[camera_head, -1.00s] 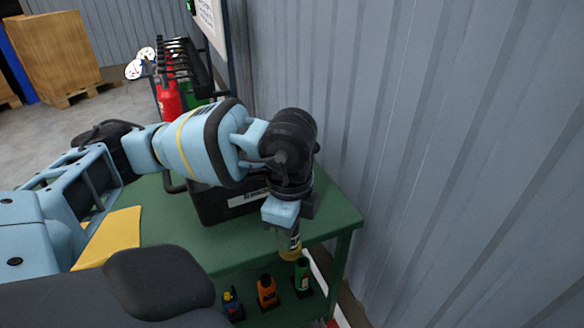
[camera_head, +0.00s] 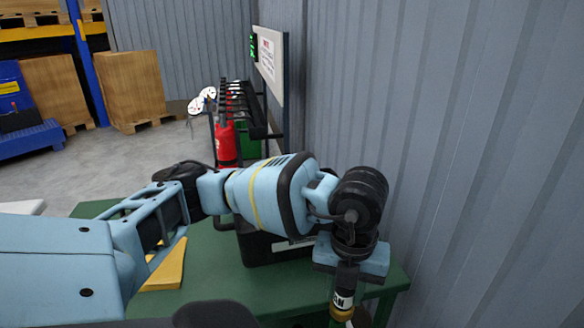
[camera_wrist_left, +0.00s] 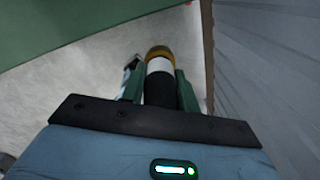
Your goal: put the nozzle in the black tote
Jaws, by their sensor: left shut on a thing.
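The nozzle (camera_head: 343,300) is a dark cylinder with a white lettered band and a brass-coloured end. My left gripper (camera_head: 346,284) is shut on it, and it points downward past the right end of the green table. In the left wrist view, the nozzle (camera_wrist_left: 160,68) sits between the two fingers of my left gripper (camera_wrist_left: 159,88), with grey floor beyond it. The black tote (camera_head: 262,250) stands on the table, left of the nozzle, and is mostly hidden behind my left arm. Its inside cannot be seen. My right gripper is not in view.
The green table (camera_head: 215,285) carries a yellow object (camera_head: 166,268) at the left. A corrugated wall (camera_head: 470,150) rises close on the right. A red extinguisher (camera_head: 227,143) stands by a rack behind the table. Open floor (camera_head: 110,165) lies at the back left.

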